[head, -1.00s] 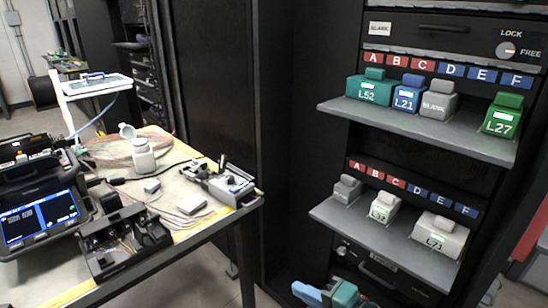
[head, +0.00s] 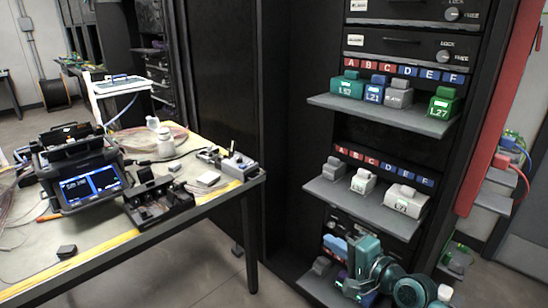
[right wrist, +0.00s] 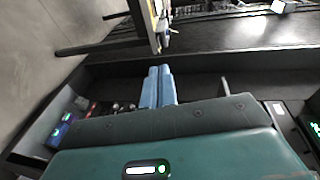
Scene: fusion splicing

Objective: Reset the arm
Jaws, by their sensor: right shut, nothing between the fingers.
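My right gripper (head: 334,244) is low at the front of the black rack, near its lowest visible shelf. Its two blue fingers also show in the right wrist view (right wrist: 158,85), lying side by side, shut with nothing between them. My teal right arm comes in from the bottom right of the head view. My left gripper is not in view.
The rack's upper shelf (head: 420,122) and middle shelf (head: 340,192) hold several labelled blocks. A grey block (head: 321,265) sits on the lowest shelf. At left, a table (head: 110,255) carries a splicer (head: 80,170) and tools. Floor between is clear.

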